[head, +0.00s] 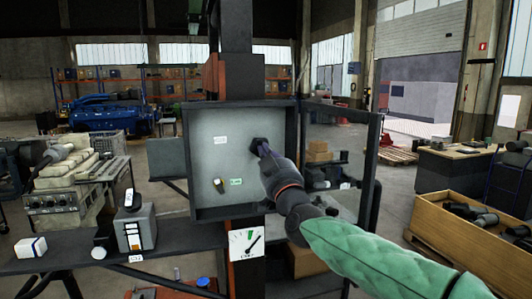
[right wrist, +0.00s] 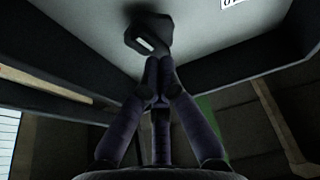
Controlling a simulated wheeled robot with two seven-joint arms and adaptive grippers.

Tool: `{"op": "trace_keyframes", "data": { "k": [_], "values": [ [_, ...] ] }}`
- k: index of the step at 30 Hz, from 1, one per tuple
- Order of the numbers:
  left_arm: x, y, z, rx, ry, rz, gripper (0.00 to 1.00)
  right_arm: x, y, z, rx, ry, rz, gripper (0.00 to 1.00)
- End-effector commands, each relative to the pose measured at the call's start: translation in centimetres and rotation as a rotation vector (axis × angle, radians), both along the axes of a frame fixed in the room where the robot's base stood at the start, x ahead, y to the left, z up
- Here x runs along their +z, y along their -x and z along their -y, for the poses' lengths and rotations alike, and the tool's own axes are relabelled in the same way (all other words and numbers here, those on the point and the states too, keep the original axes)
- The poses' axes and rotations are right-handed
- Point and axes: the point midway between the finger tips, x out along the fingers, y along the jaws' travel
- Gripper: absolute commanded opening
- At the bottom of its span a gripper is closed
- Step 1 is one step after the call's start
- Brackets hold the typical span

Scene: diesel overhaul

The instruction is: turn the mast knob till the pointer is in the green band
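The mast knob (head: 258,144) is a small black knob on the back panel of the grey open box (head: 190,165) on the mast. In the right wrist view the knob (right wrist: 150,30) shows a short white mark. My right gripper (head: 264,152) reaches in from the lower right. In the right wrist view its fingertips (right wrist: 161,62) are drawn together right at the knob's near edge; I cannot tell whether they grip it. The white gauge (head: 246,243) hangs below the box. Its dark pointer slants up to the right, and a green patch shows near its top. My left gripper is not in view.
The box's open door frame (head: 368,165) stands at the right, close to my right arm. A dark shelf (head: 185,240) at the left carries a grey device (head: 136,228) and a white box (head: 30,247). A wooden crate (head: 450,215) with dark parts stands at the right.

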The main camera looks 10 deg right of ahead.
Motion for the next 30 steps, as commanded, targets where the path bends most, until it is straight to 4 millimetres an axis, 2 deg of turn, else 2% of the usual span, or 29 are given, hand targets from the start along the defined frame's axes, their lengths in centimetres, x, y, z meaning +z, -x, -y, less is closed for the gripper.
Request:
{"op": "trace_keyframes", "data": {
  "k": [6, 9, 20, 27, 30],
  "values": [
    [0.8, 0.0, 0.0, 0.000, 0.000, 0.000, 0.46, 0.2, 0.0, -0.1, 0.001, -0.257, -0.009, 0.00],
    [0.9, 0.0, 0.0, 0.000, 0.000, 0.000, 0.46, 0.1, 0.0, 0.0, 0.000, -0.318, -0.011, 0.00],
    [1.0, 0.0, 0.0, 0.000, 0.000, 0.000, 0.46, 0.1, 0.0, 0.0, 0.000, -0.358, -0.012, 0.00],
    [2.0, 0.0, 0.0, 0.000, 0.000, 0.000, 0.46, 0.3, 0.0, -0.1, 0.001, -0.653, -0.022, 0.00],
    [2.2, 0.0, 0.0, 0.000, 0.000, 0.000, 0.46, 0.2, 0.0, 0.0, 0.000, -0.729, -0.025, 0.00]
  ]
}}
